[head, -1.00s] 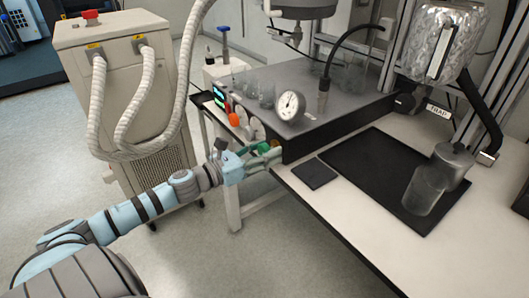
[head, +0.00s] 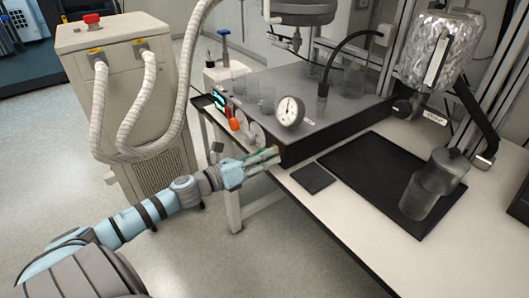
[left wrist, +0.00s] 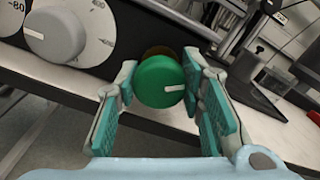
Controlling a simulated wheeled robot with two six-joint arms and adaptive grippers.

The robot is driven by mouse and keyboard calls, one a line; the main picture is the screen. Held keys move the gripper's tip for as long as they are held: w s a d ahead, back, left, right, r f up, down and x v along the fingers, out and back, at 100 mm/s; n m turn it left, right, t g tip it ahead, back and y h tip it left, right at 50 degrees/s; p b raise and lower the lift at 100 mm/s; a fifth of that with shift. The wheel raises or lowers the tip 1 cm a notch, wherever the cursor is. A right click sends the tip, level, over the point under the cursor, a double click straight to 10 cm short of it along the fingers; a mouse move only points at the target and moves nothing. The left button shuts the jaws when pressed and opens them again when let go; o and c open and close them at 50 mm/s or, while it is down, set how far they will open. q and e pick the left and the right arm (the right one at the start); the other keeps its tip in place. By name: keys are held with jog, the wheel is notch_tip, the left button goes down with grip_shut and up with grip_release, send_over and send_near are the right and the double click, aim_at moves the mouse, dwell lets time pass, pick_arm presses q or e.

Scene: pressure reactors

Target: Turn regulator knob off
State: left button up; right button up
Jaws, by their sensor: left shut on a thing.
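The green round knob (left wrist: 160,82) sits between the fingers of my left gripper (left wrist: 159,95) in the left wrist view. Its white pointer mark is on its right side, lying nearly level. A brownish part shows behind it. The left gripper is shut on this knob, with green finger pads on both sides. In the head view, my left gripper (head: 262,160) is at the front face of the dark reactor box (head: 330,138), near its lower corner. The knob is mostly hidden there by the fingers. My right gripper is not in view.
A grey knob (left wrist: 55,35) with a numbered dial is left of the green knob. In the head view, a round gauge (head: 290,111) and an orange part (head: 235,124) are close by. A small dark pad (head: 313,178) lies on the bench (head: 345,212). Floor is free below.

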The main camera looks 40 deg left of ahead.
pick_arm(q)
jog(key=n+p, duration=0.3)
jog(key=n, duration=0.1)
jog(key=shift+r+n, duration=0.15)
jog(key=shift+n, duration=0.15)
jog(key=n+p, duration=0.2)
jog(key=n, duration=0.1)
jog(key=shift+n, duration=0.4)
jog(key=n+p, duration=0.2)
jog(key=n, duration=0.1)
jog(key=shift+p, duration=0.4)
jog(key=n+p, duration=0.2)
jog(key=n, duration=0.2)
jog(key=n+p, duration=0.2)
jog(key=n, duration=0.1)
jog(key=shift+n, duration=0.4)
jog(key=n+p, duration=0.1)
jog(key=n, duration=0.2)
jog(key=shift+n+p, duration=0.3)
jog(key=n+p, duration=0.1)
jog(key=n, duration=0.2)
jog(key=shift+f+n+p, duration=0.2)
jog(key=shift+n+p, duration=0.35)
jog(key=shift+n, duration=1.05)
